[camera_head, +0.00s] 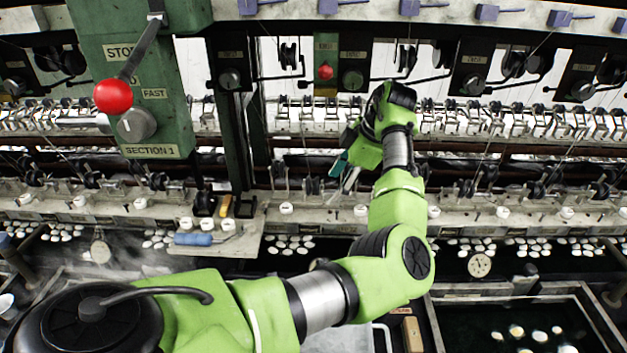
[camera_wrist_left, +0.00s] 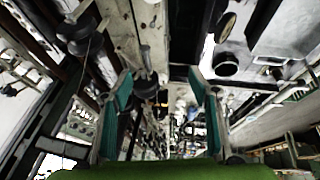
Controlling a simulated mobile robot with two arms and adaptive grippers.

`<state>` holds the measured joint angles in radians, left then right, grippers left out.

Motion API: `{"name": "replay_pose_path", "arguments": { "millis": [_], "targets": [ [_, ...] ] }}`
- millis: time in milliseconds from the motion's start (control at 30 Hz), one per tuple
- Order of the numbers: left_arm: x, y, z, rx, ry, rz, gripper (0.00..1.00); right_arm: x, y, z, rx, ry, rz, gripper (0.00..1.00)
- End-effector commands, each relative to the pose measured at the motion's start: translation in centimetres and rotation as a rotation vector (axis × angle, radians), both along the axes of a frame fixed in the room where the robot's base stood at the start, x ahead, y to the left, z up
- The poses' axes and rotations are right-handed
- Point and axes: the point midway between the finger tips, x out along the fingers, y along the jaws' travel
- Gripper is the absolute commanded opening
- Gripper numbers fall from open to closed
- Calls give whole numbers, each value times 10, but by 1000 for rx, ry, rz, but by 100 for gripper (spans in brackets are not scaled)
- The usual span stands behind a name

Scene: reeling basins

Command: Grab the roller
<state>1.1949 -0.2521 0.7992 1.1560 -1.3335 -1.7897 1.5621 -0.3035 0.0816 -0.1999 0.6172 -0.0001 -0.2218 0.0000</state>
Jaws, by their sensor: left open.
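Several small black rollers line the reeling machine, and I cannot tell for certain which one is meant. One black roller (camera_head: 312,186) sits just left of my left gripper (camera_head: 344,173) in the head view. My left gripper, with teal finger pads, is open and empty in front of the machine's middle rail. In the left wrist view the left gripper (camera_wrist_left: 159,88) has its two fingers spread apart. A dark roller (camera_wrist_left: 146,87) shows between them, nearer the left finger and seemingly beyond the tips. Contact is not visible. My right gripper is not in view.
A green control box (camera_head: 133,75) with a red-knobbed lever hangs at upper left. A small shelf (camera_head: 235,240) carries a blue-handled tool (camera_head: 193,239). Basins with white cocoons lie below the rail, one at lower right (camera_head: 530,305). Machine parts crowd the gripper.

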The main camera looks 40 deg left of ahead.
Motion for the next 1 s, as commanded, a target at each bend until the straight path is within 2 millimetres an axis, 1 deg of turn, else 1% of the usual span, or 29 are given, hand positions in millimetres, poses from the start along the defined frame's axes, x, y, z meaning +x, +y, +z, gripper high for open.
{"name": "replay_pose_path", "arguments": {
  "millis": [33, 100, 200, 367, 533, 633, 800, 1000],
  "targets": [
    [-4, 11, 3, 1, 0, 4, 55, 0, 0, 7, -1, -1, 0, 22],
    [-6, 21, 2, 0, 2, 2, 55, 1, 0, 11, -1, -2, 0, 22],
    [-9, 32, 1, 1, 0, 1, 55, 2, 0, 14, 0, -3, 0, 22],
    [-11, 41, 1, 0, 2, 0, 55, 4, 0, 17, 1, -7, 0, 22],
    [-18, 67, 3, 1, 1, 3, 55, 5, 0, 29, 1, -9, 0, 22],
    [-20, 71, -9, -2, 4, -1, 55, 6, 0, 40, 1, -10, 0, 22],
    [-21, 77, -24, 0, 2, 0, 55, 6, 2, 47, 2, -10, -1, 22],
    [-21, 78, -28, 0, 0, -1, 55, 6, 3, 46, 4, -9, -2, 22]
  ]
}}
